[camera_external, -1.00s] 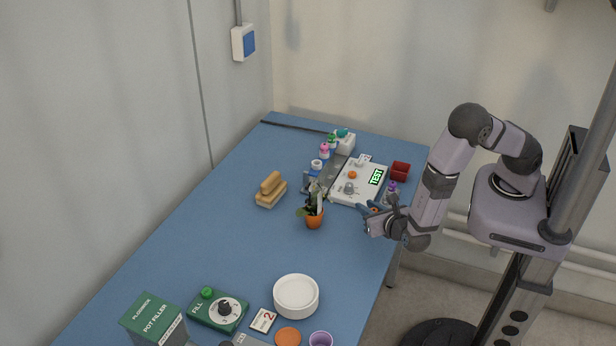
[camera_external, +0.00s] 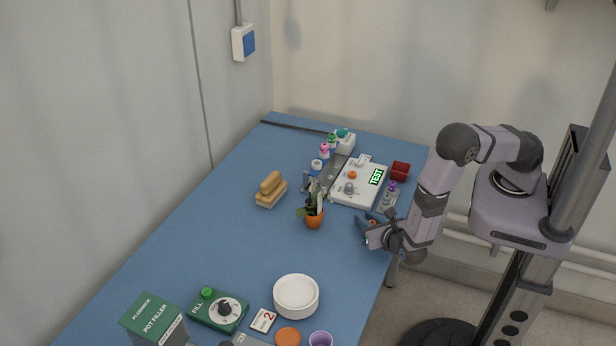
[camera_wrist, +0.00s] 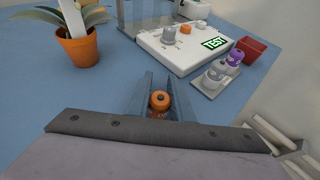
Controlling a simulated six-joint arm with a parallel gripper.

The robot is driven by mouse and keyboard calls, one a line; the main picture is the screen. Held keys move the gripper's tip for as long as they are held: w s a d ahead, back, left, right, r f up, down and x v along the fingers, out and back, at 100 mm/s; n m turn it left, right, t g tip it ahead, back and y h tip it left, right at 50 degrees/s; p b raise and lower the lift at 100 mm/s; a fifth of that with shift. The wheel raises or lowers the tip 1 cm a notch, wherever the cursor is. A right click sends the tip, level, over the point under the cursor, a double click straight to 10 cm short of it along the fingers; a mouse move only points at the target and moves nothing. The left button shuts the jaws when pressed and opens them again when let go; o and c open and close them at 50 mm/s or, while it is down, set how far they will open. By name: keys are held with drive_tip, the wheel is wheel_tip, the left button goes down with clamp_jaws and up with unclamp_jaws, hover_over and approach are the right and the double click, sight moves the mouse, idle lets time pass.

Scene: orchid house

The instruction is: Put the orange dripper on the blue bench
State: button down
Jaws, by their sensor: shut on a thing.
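The orange dripper (camera_wrist: 159,101) stands upright between the two fingers of my gripper (camera_wrist: 158,92) in the wrist view, with its round cap showing and its lower body partly hidden. My gripper is shut on it. In the external view my gripper (camera_external: 366,226) is low over the right edge of the blue bench (camera_external: 215,235), and only a speck of orange shows between the fingers. I cannot tell whether the dripper touches the bench.
A white device with a TEST display (camera_wrist: 195,47) lies beyond. A potted orchid (camera_wrist: 77,46) stands left. Bare bench surrounds the gripper.

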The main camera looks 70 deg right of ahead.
drive_tip(key=shift+f, duration=0.15)
drive_tip(key=c, duration=1.6)
unclamp_jaws()
drive_tip(key=b+v, duration=0.3)
drive_tip(key=v, duration=0.9)
drive_tip(key=shift+b, duration=0.3)
